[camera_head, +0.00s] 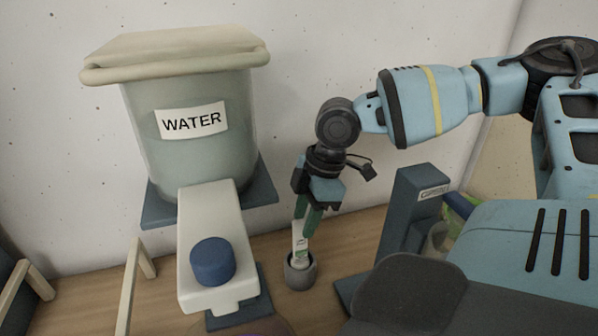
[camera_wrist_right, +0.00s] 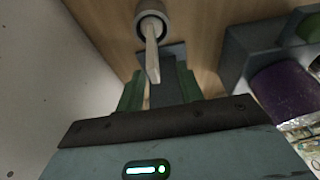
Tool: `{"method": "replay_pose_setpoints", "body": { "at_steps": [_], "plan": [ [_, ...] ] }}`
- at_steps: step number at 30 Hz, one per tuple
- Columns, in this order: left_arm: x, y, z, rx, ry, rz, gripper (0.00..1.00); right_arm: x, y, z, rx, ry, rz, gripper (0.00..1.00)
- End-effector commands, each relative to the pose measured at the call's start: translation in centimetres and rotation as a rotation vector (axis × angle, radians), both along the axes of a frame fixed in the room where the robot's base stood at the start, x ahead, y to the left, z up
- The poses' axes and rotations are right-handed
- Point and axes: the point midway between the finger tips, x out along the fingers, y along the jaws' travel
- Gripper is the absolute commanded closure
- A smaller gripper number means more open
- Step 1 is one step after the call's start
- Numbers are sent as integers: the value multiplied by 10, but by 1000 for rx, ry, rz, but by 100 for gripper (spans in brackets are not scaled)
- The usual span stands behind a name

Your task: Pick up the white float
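The white float (camera_head: 300,243) is a slim pale piece with a small marking, standing in a round grey cup (camera_head: 300,271). In the right wrist view the float (camera_wrist_right: 152,45) rises from the cup (camera_wrist_right: 153,13) towards the camera. My right gripper (camera_head: 307,222) is above the cup with its green fingers pointing down. In the wrist view the fingers (camera_wrist_right: 158,90) are apart, with the float's top end between them in the picture. I see a gap beside the float, so the gripper looks open. My left gripper is not in view.
A large bucket labelled WATER (camera_head: 190,125) stands at the left, with a white spout block and blue knob (camera_head: 213,261) in front. A dark blue stand (camera_head: 410,220) is right of the cup. A purple container (camera_wrist_right: 285,92) shows in the wrist view.

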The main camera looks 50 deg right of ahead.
Motion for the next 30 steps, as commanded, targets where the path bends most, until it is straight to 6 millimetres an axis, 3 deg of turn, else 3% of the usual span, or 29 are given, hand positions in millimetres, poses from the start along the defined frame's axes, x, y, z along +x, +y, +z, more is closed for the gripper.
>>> {"method": "replay_pose_setpoints", "body": {
  "at_steps": [8,19,28,30],
  "plan": [
    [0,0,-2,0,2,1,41,2,2,-12,-2,1,1,63],
    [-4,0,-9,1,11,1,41,12,7,-56,-3,1,1,63],
    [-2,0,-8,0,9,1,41,13,8,-58,-1,-3,-1,63],
    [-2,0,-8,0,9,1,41,13,8,-58,-1,-3,-1,72]
  ]
}}
